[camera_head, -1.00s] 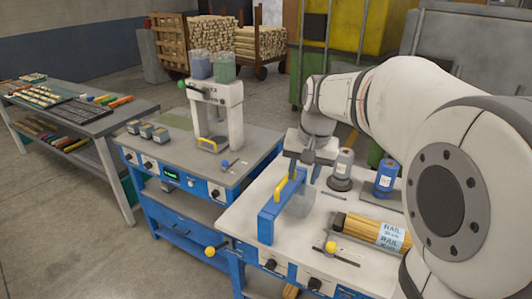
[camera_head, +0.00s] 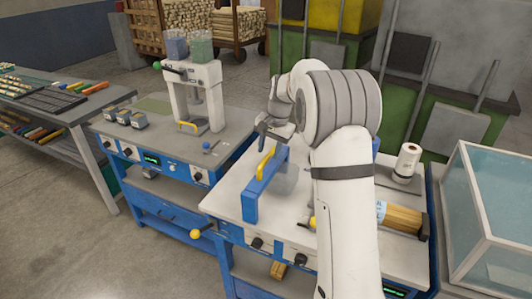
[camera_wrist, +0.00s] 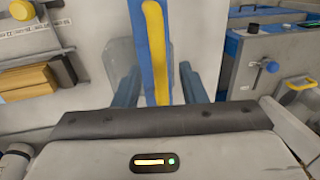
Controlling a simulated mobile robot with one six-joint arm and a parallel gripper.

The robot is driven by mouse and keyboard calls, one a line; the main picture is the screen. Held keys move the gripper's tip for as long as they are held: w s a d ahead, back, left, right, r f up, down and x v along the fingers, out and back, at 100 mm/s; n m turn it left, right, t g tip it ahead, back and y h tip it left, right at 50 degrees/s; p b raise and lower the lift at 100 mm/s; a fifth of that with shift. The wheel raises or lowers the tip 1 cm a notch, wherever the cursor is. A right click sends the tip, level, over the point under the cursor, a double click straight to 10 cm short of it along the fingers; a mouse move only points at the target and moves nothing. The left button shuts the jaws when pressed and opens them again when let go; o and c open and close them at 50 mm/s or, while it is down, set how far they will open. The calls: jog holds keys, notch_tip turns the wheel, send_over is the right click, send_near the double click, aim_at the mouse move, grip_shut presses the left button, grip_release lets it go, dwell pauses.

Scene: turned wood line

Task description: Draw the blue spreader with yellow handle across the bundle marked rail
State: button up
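The blue spreader (camera_head: 250,202) stands upright on the right-hand bench, its yellow handle (camera_head: 266,161) on top. My gripper (camera_head: 277,138) is just above and behind the handle in the head view, partly hidden by my arm. In the wrist view the yellow handle (camera_wrist: 154,50) lies between my two separated fingers (camera_wrist: 158,88), with a gap on each side. The gripper looks open and holds nothing. The rail bundle (camera_head: 403,218) lies on the bench right of the spreader, largely hidden by my arm. Its wooden end (camera_wrist: 27,82) shows at left in the wrist view.
A yellow knob (camera_wrist: 22,9) on a clamp is beside the bundle. A white roll (camera_head: 407,160) stands at the bench's back right. A glass-sided case (camera_head: 492,215) stands to the right. The left bench (camera_head: 160,150) carries a press. Bare bench lies between spreader and bundle.

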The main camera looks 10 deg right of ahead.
jog(key=shift+w+a+f, duration=0.1)
jog(key=shift+a+f, duration=0.05)
jog(key=shift+f, duration=0.9)
jog(key=shift+c, duration=0.2)
grip_shut()
